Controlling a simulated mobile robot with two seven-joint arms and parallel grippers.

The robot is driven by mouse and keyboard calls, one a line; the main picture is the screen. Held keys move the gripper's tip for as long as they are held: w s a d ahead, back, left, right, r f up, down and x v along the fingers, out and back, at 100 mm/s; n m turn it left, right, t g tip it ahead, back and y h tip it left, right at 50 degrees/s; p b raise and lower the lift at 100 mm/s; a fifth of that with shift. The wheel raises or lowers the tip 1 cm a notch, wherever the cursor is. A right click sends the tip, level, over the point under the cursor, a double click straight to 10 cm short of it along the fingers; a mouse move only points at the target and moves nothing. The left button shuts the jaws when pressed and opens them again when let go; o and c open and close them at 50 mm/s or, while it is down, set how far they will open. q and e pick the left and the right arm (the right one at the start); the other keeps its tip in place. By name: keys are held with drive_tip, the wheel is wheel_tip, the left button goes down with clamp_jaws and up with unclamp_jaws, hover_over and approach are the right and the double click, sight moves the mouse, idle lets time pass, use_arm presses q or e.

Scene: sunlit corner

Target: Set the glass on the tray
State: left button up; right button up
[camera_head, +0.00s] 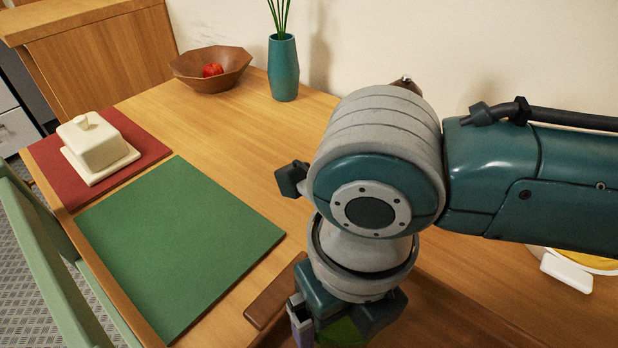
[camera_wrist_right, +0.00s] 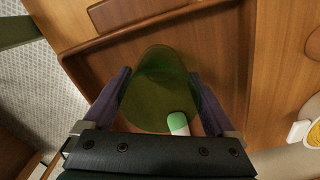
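The green see-through glass (camera_wrist_right: 160,88) sits between the two fingers of my right gripper (camera_wrist_right: 162,102), which press on it from both sides. In the head view only a bit of the glass (camera_head: 343,332) shows below my right gripper (camera_head: 325,328); my arm hides the rest. The brown wooden tray (camera_wrist_right: 236,62) lies beneath the glass in the wrist view. Its handle end (camera_head: 275,292) shows left of my gripper in the head view. I cannot tell whether the glass touches the tray floor. My left gripper is out of view.
A white item with a green end (camera_wrist_right: 178,123) is close to the glass. A green mat (camera_head: 180,245), a red mat (camera_head: 140,139) with a cream butter dish (camera_head: 97,147), a wooden bowl (camera_head: 211,72) and a teal vase (camera_head: 284,70) are on the table. A yellow-filled dish (camera_head: 590,262) is right.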

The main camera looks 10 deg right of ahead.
sight(338, 335)
drive_tip(key=shift+o, duration=0.4)
drive_tip(key=shift+r, duration=0.55)
wheel_tip(338, 335, up, 11)
drive_tip(key=p, duration=0.3)
drive_tip(key=s+a+m+t+y, duration=0.1)
drive_tip(key=s+a+m+y, duration=0.3)
drive_tip(key=m, duration=1)
drive_tip(key=s+d+f+m+t+h, duration=0.1)
drive_tip(key=s+d+m+h, duration=0.1)
drive_tip(key=d+m, duration=0.5)
drive_tip(key=s+d+f+m+t+h, duration=0.1)
drive_tip(key=d+m, duration=0.6)
drive_tip(key=m, duration=0.9)
drive_tip(key=shift+s+d+f+t+h, duration=0.15)
drive_tip(key=shift+s+d+t+h, duration=0.2)
drive_tip(key=shift+s, duration=0.4)
